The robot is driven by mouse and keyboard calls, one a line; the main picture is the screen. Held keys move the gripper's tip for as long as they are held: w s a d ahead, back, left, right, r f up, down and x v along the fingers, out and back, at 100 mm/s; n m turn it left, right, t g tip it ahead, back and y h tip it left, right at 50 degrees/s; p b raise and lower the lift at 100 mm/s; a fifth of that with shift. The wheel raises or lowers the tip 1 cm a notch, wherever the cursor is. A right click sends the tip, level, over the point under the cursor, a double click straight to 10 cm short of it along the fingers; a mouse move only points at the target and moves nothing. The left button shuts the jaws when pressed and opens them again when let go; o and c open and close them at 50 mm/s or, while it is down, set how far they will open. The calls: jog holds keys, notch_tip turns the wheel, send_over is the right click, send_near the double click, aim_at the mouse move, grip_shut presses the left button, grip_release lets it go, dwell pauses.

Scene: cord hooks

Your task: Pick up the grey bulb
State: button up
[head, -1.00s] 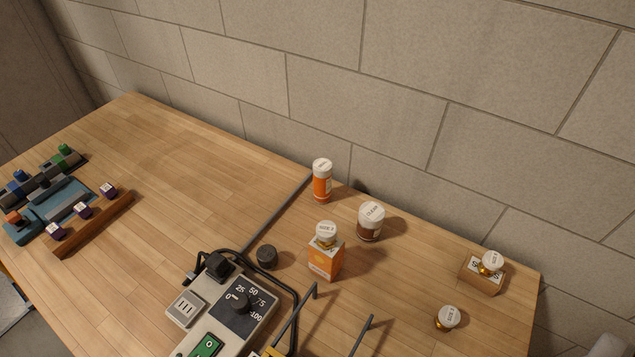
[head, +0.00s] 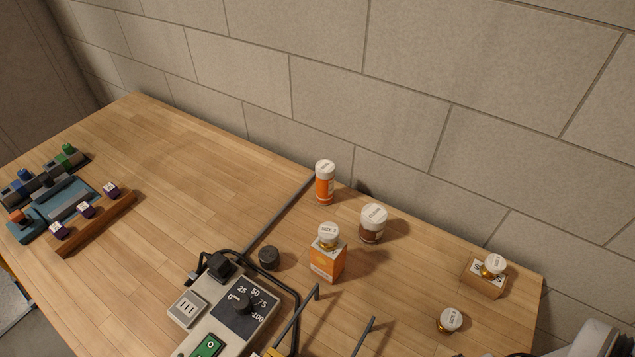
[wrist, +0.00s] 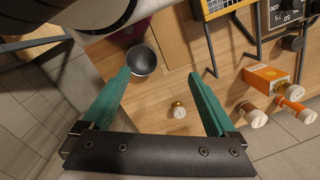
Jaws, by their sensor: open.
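Several small bulbs with pale grey-white tops and brass bases show in the head view. One bulb (head: 450,320) lies on the bare table at the lower right. Another (head: 492,266) sits on a small cardboard box, and a third (head: 329,235) on an orange box. I cannot tell which is the grey one. In the wrist view a pale-topped brass bulb (wrist: 178,110) is on the table between the fingers, below and apart from them. My gripper (wrist: 160,73) is open and empty, with green fingers.
Near the bulbs stand an orange bottle (head: 325,184), a brown jar (head: 372,224) and the cardboard box (head: 484,284). A control panel (head: 222,312) and metal hooks (head: 297,318) lie left of them. A dark grey bowl-like thing (wrist: 141,60) is near the left finger.

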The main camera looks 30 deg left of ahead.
jog(key=w+a+f+n+h, duration=0.1)
jog(key=w+h, duration=0.4)
jog(key=n+t+y, duration=0.6)
jog(key=n+t, duration=0.1)
jog(key=t, duration=0.6)
send_over(268, 255)
jog(key=s+d, duration=0.2)
jog(key=s, duration=1.3)
notch_tip(268, 255, down, 10)
jog(key=shift+f, duration=0.1)
jog(key=x, duration=1.5)
jog(key=shift+d+f, duration=0.3)
grip_shut()
